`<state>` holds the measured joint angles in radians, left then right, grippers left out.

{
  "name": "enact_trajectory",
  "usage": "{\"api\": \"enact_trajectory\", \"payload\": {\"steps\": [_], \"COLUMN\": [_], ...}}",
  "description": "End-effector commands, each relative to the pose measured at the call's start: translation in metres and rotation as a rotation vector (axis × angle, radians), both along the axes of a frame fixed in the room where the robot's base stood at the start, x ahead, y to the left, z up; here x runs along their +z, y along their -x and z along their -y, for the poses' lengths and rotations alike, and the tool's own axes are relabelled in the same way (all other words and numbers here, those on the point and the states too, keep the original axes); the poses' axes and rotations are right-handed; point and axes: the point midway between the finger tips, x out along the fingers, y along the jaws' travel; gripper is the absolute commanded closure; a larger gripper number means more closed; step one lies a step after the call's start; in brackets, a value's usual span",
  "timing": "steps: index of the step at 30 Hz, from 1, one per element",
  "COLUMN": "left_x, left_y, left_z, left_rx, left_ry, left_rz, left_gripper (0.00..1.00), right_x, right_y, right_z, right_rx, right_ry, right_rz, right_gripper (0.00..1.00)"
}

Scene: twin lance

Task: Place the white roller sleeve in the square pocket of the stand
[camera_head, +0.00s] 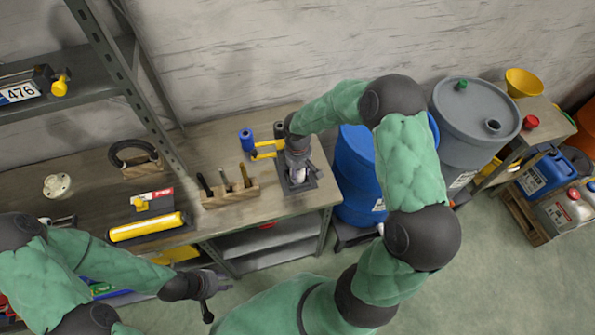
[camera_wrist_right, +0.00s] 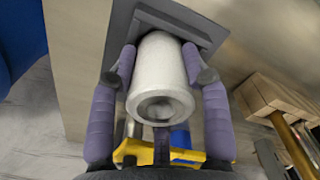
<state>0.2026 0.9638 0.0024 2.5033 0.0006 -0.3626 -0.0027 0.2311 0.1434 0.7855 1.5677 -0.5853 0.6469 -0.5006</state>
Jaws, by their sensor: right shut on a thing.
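The white roller sleeve (camera_wrist_right: 160,80) stands between the two purple fingers of my right gripper (camera_wrist_right: 160,75). The fingers are shut on its sides. Its far end meets the grey stand (camera_wrist_right: 122,22), and I cannot tell whether it is inside the square pocket or just above it. In the head view my right gripper (camera_head: 298,176) is over the stand (camera_head: 311,183) at the bench's right end, with a little of the sleeve showing. My left gripper (camera_head: 216,294) is open and empty in front of the bench, away from the stand.
Blue rollers with yellow handles (camera_head: 246,140) stand behind and left of the stand. A wooden tool block (camera_head: 228,196) is to its left. A yellow tube (camera_head: 146,227) lies further left. A blue drum (camera_head: 355,180) is close to the bench's right edge.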

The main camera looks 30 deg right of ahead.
Motion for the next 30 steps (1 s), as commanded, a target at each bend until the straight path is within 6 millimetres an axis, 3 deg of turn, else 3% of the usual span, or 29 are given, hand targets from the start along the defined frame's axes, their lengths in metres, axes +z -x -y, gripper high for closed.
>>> {"api": "enact_trajectory", "payload": {"steps": [11, 12, 23, 30], "left_x": [-0.003, -0.002, -0.001, 0.005], "left_y": [0.000, 0.000, 0.000, 0.000], "left_z": [0.000, 0.000, 0.000, 0.000], "left_rx": [0.000, 0.000, 0.000, 0.000], "left_ry": [0.000, 0.000, 0.000, 0.000], "left_rz": [0.000, 0.000, 0.000, 0.000], "left_gripper": [0.60, 0.60, 0.60, 0.60], "right_x": [-0.004, -0.003, -0.002, 0.027], "right_y": [0.000, 0.000, 0.000, -0.001], "right_z": [0.000, 0.000, 0.000, 0.000], "right_rx": [0.000, 0.000, 0.000, 0.001], "right_ry": [0.001, 0.001, 0.001, 0.002], "right_rz": [0.002, 0.001, 0.001, 0.006], "right_gripper": [0.90, 0.43, 0.43, 0.43]}}
